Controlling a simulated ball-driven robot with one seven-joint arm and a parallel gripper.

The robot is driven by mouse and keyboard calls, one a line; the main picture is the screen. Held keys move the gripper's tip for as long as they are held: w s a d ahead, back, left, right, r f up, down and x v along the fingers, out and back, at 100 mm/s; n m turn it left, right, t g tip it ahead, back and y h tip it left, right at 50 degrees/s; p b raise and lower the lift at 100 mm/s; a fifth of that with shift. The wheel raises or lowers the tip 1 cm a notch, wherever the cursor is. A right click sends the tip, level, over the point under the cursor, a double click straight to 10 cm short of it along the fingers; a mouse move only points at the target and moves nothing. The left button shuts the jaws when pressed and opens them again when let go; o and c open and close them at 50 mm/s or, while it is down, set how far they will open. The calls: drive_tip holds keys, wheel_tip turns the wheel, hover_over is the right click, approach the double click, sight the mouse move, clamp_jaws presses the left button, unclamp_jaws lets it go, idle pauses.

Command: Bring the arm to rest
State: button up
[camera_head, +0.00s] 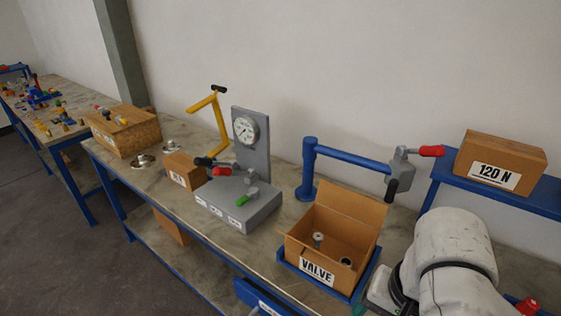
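My white arm comes in at the lower right. Its far end is cut off by the bottom edge, beside the open cardboard box labelled VALVE (320,273). A grey and dark part at that end may belong to my gripper, but no fingertips can be made out. Whether it is open or shut, or holds anything, does not show. The VALVE box sits in a blue tray (357,291) and has small metal parts inside.
A grey gauge fixture (240,205) with red and green handles stands mid-bench. A blue post arm (350,158) with a red handle reaches right. A box labelled 120 N (500,160) sits on a blue shelf (540,200). A yellow bracket (218,120) and cardboard box (125,132) stand farther left.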

drive_tip(key=w+a+f+n+t+y+b, duration=0.1)
drive_tip(key=w+a+n+t+y+b, duration=0.15)
drive_tip(key=w+a+y+b, duration=0.35)
drive_tip(key=s+d+f+h, duration=0.1)
drive_tip(key=s+f, duration=0.2)
drive_tip(key=f, duration=0.4)
drive_tip(key=s+d+f+h, duration=0.2)
drive_tip(key=s+f, duration=0.1)
drive_tip(key=f, duration=0.3)
drive_tip(key=s+d+f+n+g+h+b, duration=0.1)
drive_tip(key=s+d+f+h, duration=0.1)
drive_tip(key=s+d+f, duration=0.5)
drive_tip(key=s+d+f+n+g+h+b, duration=0.1)
drive_tip(key=s+d+f+n+h+b, duration=0.1)
drive_tip(key=s+d+f, duration=0.5)
drive_tip(key=s+f, duration=0.1)
drive_tip(key=s, duration=0.3)
drive_tip(key=shift+s+d+f+g+h, duration=0.15)
drive_tip(key=shift+s+f+g+h, duration=0.15)
drive_tip(key=shift+s+f+g, duration=0.1)
